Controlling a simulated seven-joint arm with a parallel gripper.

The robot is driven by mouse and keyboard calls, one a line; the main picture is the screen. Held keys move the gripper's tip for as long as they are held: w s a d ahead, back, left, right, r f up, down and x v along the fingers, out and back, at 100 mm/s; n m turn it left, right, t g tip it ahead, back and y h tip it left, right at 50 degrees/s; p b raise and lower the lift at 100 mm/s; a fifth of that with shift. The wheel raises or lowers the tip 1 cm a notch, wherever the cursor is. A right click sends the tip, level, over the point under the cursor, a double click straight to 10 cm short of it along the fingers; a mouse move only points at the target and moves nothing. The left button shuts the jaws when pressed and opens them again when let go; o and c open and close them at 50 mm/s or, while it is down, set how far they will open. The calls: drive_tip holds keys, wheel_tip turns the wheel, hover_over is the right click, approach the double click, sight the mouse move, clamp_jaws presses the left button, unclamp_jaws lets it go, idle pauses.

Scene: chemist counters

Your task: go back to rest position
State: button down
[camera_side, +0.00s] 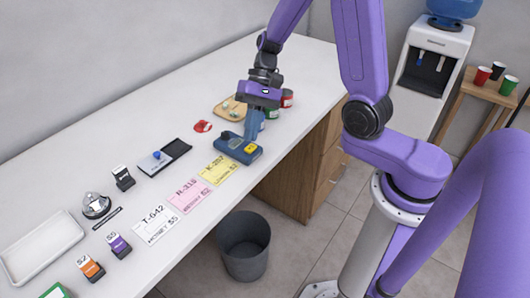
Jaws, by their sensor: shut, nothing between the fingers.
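My gripper (254,122) points down over the white counter (180,100), toward its far right part. My purple arm reaches in from the right and bends over the counter.
A wooden tray (226,108) and red and green tins (287,98) stand near the gripper. Yellow (217,170), pink (189,194) and white (156,225) slips lie along the front edge. A bell (96,205) and stamps (118,245) are at left. A bin (243,245) stands on the floor.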

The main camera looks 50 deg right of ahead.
drive_tip(key=s+d+r+n+t+h, duration=0.1)
drive_tip(key=s+r+n+h, duration=0.1)
drive_tip(key=s+n, duration=0.6)
drive_tip(key=s+d+r+n+t+h, duration=0.1)
drive_tip(key=s+r+n+h, duration=0.2)
drive_tip(key=s+n, duration=0.6)
drive_tip(key=s+h, duration=0.1)
drive_tip(key=s, duration=0.2)
drive_tip(key=shift+d+n, duration=0.15)
drive_tip(key=shift+n, duration=0.15)
